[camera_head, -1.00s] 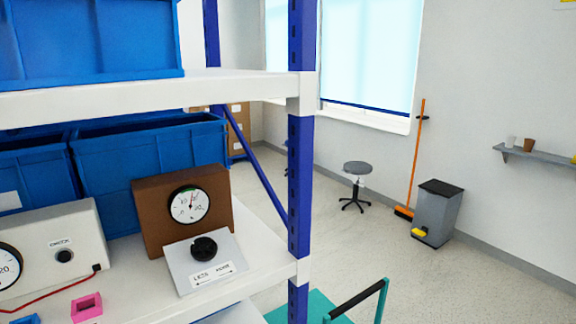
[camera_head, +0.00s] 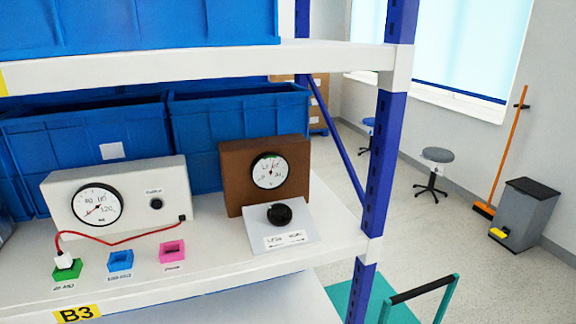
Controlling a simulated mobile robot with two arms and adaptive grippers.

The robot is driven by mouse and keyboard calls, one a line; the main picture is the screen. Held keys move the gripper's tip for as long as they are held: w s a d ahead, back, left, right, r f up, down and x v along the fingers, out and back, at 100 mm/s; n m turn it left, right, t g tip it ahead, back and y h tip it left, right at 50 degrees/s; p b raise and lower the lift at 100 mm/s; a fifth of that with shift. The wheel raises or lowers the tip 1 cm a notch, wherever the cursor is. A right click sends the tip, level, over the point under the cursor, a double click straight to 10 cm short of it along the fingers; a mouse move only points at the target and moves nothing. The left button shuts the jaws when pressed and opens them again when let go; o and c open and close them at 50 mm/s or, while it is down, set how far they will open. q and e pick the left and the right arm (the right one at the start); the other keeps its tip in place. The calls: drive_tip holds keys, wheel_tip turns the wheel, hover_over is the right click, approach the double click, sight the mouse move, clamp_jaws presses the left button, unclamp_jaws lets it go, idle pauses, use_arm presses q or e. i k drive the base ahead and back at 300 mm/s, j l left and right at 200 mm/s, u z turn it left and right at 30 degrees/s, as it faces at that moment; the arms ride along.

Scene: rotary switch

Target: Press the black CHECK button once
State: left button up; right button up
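The black CHECK button (camera_head: 156,203) is a small round button on the front of a light grey box (camera_head: 125,228), under a small label. The same box carries a round white dial gauge (camera_head: 97,204) to the left of the button. A red cable runs from the box's lower right corner to a white plug (camera_head: 62,259) at a green socket block (camera_head: 67,269). Nothing covers the button. Neither of my grippers shows in the view.
Blue (camera_head: 121,261) and pink (camera_head: 173,252) socket blocks stand on the shelf (camera_head: 215,271). Right of the box are a brown gauge box (camera_head: 235,171) and a black rotary knob (camera_head: 279,214) on a sloped plate. Blue bins (camera_head: 240,125) stand behind. A blue post (camera_head: 382,150) bounds the right side.

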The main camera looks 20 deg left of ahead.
sight(156, 204)
drive_tip(key=u, duration=1.5)
